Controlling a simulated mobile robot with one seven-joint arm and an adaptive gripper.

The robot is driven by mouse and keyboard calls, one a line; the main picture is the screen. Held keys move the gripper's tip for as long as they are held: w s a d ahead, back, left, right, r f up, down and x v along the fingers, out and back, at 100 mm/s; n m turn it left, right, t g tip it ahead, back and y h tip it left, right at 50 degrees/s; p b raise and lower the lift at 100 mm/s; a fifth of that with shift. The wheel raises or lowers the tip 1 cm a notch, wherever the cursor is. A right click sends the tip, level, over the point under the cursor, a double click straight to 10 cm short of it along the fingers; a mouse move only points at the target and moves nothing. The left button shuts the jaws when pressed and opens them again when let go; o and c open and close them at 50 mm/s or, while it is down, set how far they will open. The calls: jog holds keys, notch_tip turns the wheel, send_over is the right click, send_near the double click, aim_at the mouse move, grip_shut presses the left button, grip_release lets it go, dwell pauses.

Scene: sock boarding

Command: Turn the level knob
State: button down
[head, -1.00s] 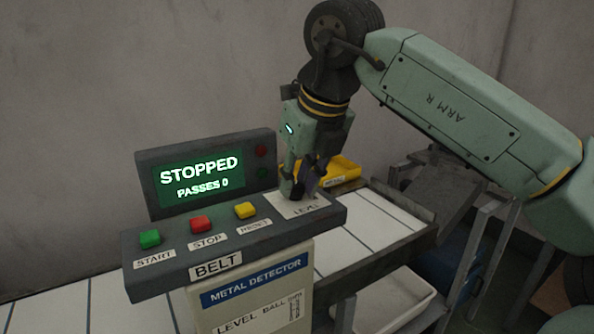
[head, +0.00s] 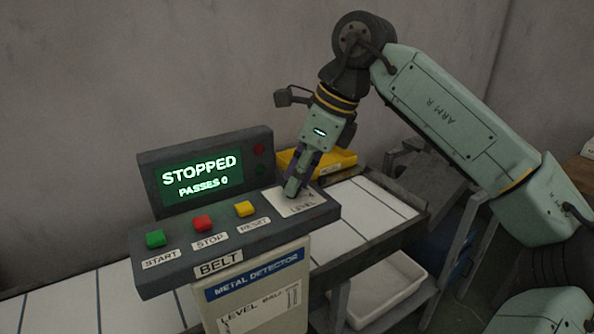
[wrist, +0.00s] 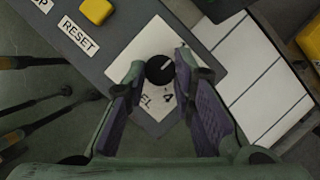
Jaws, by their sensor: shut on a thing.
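The level knob (wrist: 160,70) is a small round black knob with a pale pointer line, on a white plate (wrist: 198,40) at the right end of the grey control panel (head: 150,282). In the wrist view my gripper (wrist: 161,68) has a fingertip on each side of the knob and is shut on it. The pointer line aims up and to the right. In the head view my gripper (head: 294,190) reaches down onto the LEVEL plate, and its fingers hide the knob. The screen (head: 202,177) reads STOPPED, PASSES 0.
Green START (head: 155,239), red STOP (head: 203,223) and yellow RESET (head: 244,208) buttons sit left of the knob. A yellow tray (head: 335,158) stands behind my gripper. A white bin (head: 385,290) is below the tiled belt (head: 365,215).

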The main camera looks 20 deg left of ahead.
dwell(0.4)
jog(key=c, duration=1.3)
grip_release()
jog(key=shift+c, duration=0.2)
jog(key=v, duration=1.2)
jog(key=shift+w, duration=0.1)
